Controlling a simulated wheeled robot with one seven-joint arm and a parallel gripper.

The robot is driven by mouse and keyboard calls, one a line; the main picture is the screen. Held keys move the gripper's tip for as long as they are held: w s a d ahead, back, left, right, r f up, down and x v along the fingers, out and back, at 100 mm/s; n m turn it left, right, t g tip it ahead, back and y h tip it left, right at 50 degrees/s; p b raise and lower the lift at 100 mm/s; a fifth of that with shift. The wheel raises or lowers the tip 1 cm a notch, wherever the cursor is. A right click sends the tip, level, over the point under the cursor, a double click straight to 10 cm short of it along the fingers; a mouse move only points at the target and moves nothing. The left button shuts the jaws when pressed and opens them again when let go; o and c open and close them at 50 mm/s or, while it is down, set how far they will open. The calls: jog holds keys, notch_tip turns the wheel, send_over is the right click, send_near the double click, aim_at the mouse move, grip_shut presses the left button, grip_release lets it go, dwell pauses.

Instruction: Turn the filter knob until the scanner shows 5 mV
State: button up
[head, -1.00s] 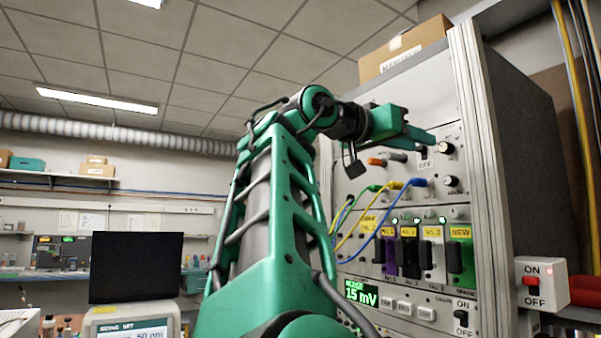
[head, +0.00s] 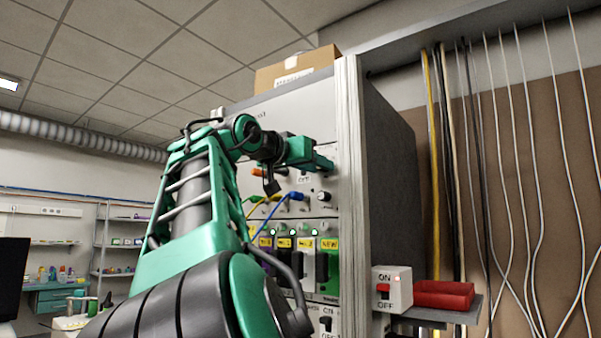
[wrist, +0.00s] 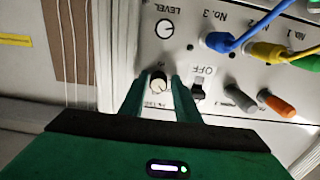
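The filter knob (wrist: 158,84), small and round with a pale face, sits between my two fingertips in the wrist view. Its label is upside down and partly covered. My gripper (wrist: 161,80) looks open, one finger on each side of the knob; a narrow gap seems to show at the right finger. In the head view my green gripper (head: 326,163) reaches to the upper right of the instrument panel (head: 312,216) and hides the filter knob. The scanner's mV display is hidden behind my arm now.
The LEVEL knob (wrist: 164,29) is close by. An OFF switch (wrist: 197,88), grey and orange plugs (wrist: 275,104) and blue and yellow cables (wrist: 222,42) lie beside my fingers. An ON/OFF box (head: 391,289) and red case (head: 442,294) sit on a shelf at right.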

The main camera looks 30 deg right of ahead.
grip_shut()
dwell(0.7)
jog(key=shift+w+a+m, duration=0.1)
jog(key=shift+m, duration=0.3)
jog(key=m, duration=0.7)
jog(key=shift+r+m, duration=0.1)
jog(key=shift+m, duration=0.2)
jog(key=shift+w, duration=0.1)
